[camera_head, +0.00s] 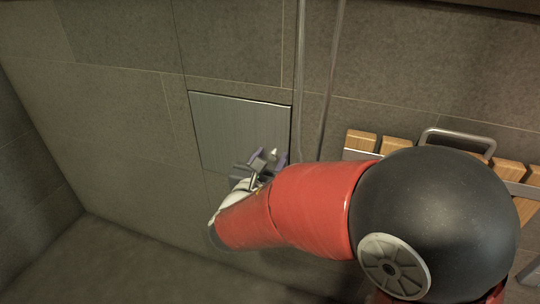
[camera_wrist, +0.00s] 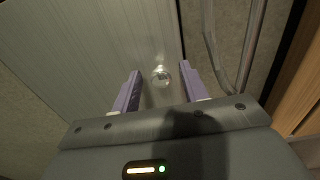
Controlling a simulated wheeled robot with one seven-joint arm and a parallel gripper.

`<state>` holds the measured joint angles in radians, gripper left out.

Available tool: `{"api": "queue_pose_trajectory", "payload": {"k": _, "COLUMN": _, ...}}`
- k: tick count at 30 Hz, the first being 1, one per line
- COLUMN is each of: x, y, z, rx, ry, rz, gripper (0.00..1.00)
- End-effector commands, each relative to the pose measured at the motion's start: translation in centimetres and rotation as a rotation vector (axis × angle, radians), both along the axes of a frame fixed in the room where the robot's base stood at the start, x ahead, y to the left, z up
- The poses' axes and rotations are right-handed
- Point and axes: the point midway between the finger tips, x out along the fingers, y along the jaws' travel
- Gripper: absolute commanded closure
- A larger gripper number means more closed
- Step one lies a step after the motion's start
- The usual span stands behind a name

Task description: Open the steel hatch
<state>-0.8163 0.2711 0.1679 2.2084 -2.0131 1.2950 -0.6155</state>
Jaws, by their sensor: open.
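The steel hatch (camera_head: 238,125) is a grey brushed panel set flush in the tiled wall, and it looks shut. In the wrist view the hatch (camera_wrist: 90,50) fills the upper left. A small round shiny knob (camera_wrist: 161,75) sits near its right edge. My gripper (camera_head: 268,158) is at the hatch's lower right corner in the head view. In the wrist view my gripper (camera_wrist: 160,88) is open, with one purple finger on each side of the knob. Whether the fingers touch the knob, I cannot tell. My arm hides part of the wall below the hatch.
Thin metal pipes or a hose (camera_head: 300,70) run down the wall just right of the hatch. A slatted wooden seat (camera_head: 362,140) with a metal handle (camera_head: 458,134) is further right. The wall and floor to the left are clear.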

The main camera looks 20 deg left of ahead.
Motion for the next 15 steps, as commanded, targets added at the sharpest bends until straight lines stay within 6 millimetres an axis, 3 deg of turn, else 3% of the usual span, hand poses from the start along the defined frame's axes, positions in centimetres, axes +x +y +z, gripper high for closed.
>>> {"api": "queue_pose_trajectory", "payload": {"k": 7, "x": 0.08, "y": -0.01, "z": -0.03, "rx": 0.0, "ry": 0.001, "rz": 0.0, "gripper": 0.57}}
{"api": "queue_pose_trajectory", "payload": {"k": 15, "x": 0.05, "y": 0.0, "z": -0.03, "rx": 0.001, "ry": 0.001, "rz": 0.0, "gripper": 0.93}}
